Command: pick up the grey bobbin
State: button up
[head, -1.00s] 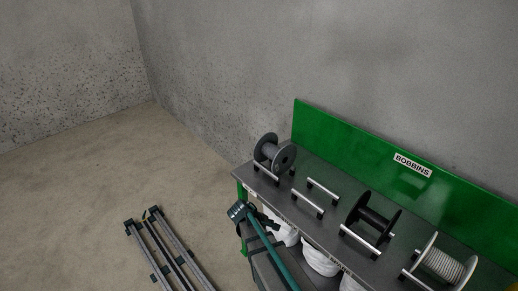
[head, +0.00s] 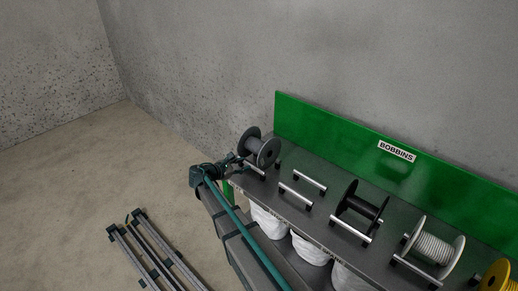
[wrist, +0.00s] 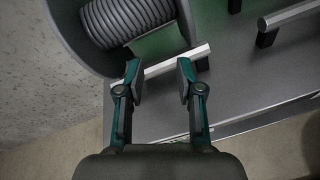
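The grey bobbin (head: 269,153) with dark flanges sits at the far left end of the bench, on a rack bar. In the wrist view the bobbin (wrist: 122,20) fills the upper left, with its ribbed grey winding between two flanges. My gripper (head: 237,159) is at the near left side of the bobbin in the head view. In the wrist view my gripper (wrist: 159,66) is open, its two fingers apart, with the pale rack bar (wrist: 178,60) showing across and beyond the fingertips. Nothing is between the fingers that I can tell is held.
Empty rack bars (head: 296,195) lie right of the grey bobbin. Farther right are a black bobbin (head: 361,207), a whitish bobbin (head: 435,248) and a yellow one (head: 494,277). A green back panel (head: 330,128) stands behind. White sacks (head: 310,250) are below. Rails (head: 150,250) lie on the floor.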

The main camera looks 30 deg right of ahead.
aim_at(241, 137)
jog(key=w+r+n+h, duration=0.1)
jog(key=w+r, duration=0.1)
jog(key=w+r+n+t+h, duration=0.1)
jog(key=w+r+n, duration=0.1)
jog(key=w, duration=0.1)
jog(key=w+a+r+n+t+h, duration=0.1)
jog(key=w+r, duration=0.1)
jog(key=r, duration=0.1)
jog(key=shift+w+a+n, duration=0.1)
jog(key=shift+w+n, duration=0.1)
jog(key=shift+n, duration=0.2)
jog(key=shift+w+r, duration=0.15)
jog(key=shift+r, duration=0.05)
jog(key=p+x, duration=0.2)
jog(key=x, duration=0.3)
jog(key=shift+w+d+r, duration=0.1)
jog(key=shift+d, duration=0.15)
jog(key=p+x, duration=0.1)
jog(key=x, duration=0.2)
jog(key=p+x, duration=0.1)
jog(key=shift+w+d+r+p, duration=0.2)
jog(key=shift+d+r+p, duration=0.1)
jog(key=shift+r, duration=0.05)
jog(key=shift+w+d+f, duration=0.1)
jog(key=shift+d, duration=0.1)
grip_shut()
